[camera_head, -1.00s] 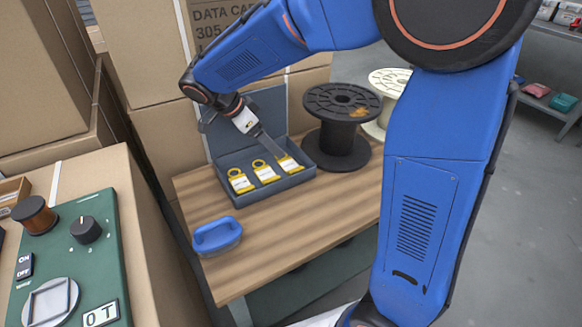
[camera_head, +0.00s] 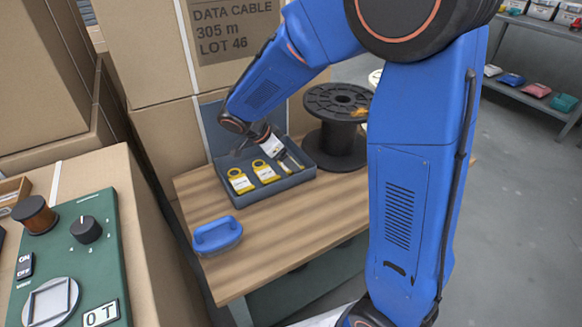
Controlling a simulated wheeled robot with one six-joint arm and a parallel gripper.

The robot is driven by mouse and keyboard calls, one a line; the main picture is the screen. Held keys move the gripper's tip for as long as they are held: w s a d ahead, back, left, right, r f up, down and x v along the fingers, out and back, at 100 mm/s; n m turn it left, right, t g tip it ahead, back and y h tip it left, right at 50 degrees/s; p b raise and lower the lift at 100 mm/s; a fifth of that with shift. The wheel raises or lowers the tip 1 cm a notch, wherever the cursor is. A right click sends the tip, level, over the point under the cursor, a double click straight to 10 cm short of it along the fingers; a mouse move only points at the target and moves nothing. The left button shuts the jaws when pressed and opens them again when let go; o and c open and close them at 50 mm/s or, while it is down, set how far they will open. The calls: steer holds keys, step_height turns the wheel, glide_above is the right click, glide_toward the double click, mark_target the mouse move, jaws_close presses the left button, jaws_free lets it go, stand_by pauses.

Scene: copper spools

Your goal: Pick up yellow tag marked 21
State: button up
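Yellow tags with white labels lie in the grey open tray on the wooden table: a left tag (camera_head: 240,181), a middle tag (camera_head: 265,172) and a right tag (camera_head: 284,166). The labels are too small to read, so I cannot tell which is marked 21. My gripper (camera_head: 291,161) points down to the right into the tray, over the right tag, and hides much of it. Its fingers are too small and overlapped to show whether they are open, shut or touching the tag.
The grey tray (camera_head: 250,203) has raised walls and an upright back panel. A black spool (camera_head: 338,145) stands close to its right. The wooden table (camera_head: 290,222) is clear in front of the tray. Cardboard boxes (camera_head: 165,50) stand behind.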

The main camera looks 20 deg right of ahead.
steer(key=shift+d+f, duration=0.1)
steer(key=shift+f, duration=0.05)
steer(key=c, duration=0.8)
